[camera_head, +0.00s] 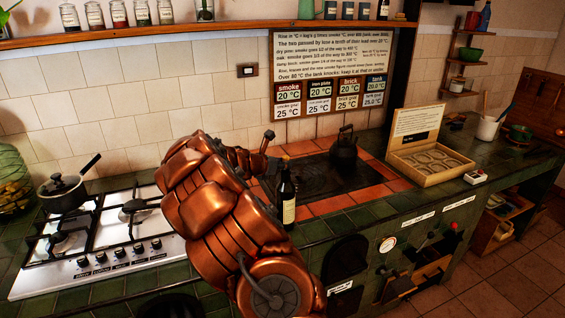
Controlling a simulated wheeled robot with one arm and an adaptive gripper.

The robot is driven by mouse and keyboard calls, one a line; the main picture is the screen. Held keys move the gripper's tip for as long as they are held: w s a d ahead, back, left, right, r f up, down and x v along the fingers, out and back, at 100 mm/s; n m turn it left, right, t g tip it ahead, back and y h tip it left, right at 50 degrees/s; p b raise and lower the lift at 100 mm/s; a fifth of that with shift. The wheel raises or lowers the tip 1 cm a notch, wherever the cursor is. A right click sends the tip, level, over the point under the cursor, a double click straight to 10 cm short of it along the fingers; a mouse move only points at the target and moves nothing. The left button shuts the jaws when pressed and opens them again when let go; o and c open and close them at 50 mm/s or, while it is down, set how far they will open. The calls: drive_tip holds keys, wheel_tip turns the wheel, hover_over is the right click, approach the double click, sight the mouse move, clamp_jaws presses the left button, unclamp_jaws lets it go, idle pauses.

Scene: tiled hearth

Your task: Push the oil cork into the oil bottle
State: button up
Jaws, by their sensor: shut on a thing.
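The oil bottle (288,212) is dark with a pale label. It stands upright on the green tiled counter, close to the front edge of the hearth. My copper arm covers the area left of it. My gripper (274,158) is beside the top of the bottle's neck, partly hidden by my own arm. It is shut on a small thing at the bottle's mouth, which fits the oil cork. The cork itself is too small and covered to make out, and I cannot tell whether it touches the bottle's mouth.
A gas hob (100,235) with a dark saucepan (66,192) is at left. A black kettle (344,150) stands on the hearth behind the bottle. An open wooden box (432,172) sits at right. Green counter at the bottle's right is clear.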

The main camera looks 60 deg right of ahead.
drive_tip(key=shift+f+b, duration=0.5)
drive_tip(key=shift+f, duration=0.55)
drive_tip(key=shift+r, duration=0.2)
idle(0.6)
drive_tip(key=shift+r+p, duration=0.3)
drive_tip(key=shift+p, duration=0.2)
idle(0.4)
drive_tip(key=shift+f, duration=0.5)
idle(0.8)
drive_tip(key=shift+r, duration=0.1)
drive_tip(key=shift+r+p, duration=0.3)
drive_tip(key=shift+r, duration=0.1)
idle(0.5)
drive_tip(key=shift+a+f+b, duration=0.1)
drive_tip(key=shift+f+b, duration=0.2)
drive_tip(key=shift+f, duration=0.2)
idle(1.0)
